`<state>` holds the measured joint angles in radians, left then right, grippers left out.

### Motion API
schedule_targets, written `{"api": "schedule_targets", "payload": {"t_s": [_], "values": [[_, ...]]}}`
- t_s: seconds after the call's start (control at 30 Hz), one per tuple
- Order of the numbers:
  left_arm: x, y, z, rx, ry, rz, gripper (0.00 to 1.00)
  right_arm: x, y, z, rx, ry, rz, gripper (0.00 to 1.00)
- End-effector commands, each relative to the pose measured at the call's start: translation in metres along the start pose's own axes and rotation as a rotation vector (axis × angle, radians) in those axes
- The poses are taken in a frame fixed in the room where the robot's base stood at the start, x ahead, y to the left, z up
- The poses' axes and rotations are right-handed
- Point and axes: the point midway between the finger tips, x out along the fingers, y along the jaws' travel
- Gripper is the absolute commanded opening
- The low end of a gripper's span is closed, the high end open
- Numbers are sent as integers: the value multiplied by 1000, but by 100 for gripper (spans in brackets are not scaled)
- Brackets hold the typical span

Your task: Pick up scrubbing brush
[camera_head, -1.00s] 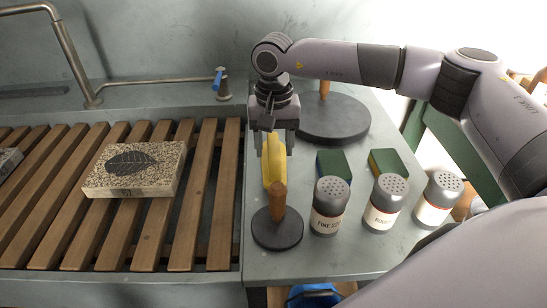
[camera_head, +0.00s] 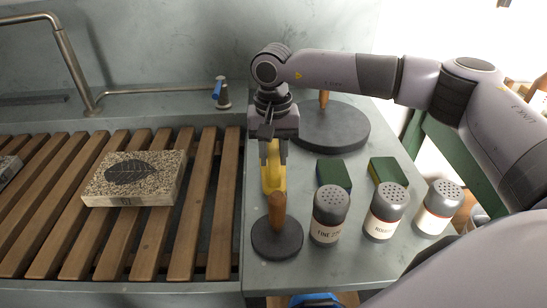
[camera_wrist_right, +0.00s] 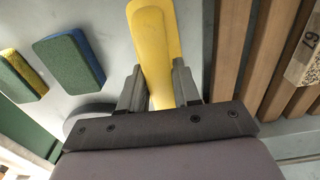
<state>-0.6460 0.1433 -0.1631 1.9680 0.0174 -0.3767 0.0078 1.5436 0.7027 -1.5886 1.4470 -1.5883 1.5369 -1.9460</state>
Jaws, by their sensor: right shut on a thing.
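The scrubbing brush (camera_head: 274,180) is yellow and lies on the grey counter just right of the slatted rack. My right gripper (camera_head: 273,160) reaches down over it from above and is shut on its yellow body. In the right wrist view the yellow brush (camera_wrist_right: 153,45) sits between the two fingers of my right gripper (camera_wrist_right: 160,90). The brush's bristles are not visible, and part of it is hidden by the gripper. I cannot tell whether it is clear of the counter. My left gripper is not in view.
A small dark disc with a wooden handle (camera_head: 277,238) stands just in front of the brush. A larger disc (camera_head: 335,130) stands behind. Two green sponges (camera_head: 333,174) and three shakers (camera_head: 329,214) are to the right. A stone block (camera_head: 133,178) lies on the wooden slats (camera_head: 203,205).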

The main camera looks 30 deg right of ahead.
Motion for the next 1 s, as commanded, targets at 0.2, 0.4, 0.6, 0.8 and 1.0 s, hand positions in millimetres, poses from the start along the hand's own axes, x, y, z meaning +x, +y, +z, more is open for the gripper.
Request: {"api": "schedule_targets", "payload": {"t_s": [0.2,0.4,0.6,0.8,1.0], "values": [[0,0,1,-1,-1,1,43,-39,0,-1,0,4,-4,0],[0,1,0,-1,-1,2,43,-95,0,-1,0,5,-5,0],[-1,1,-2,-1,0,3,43,-145,0,0,0,3,-3,0],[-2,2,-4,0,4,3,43,-177,0,0,-1,2,-1,0],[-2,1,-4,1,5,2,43,-190,0,0,-2,1,0,0]]}}
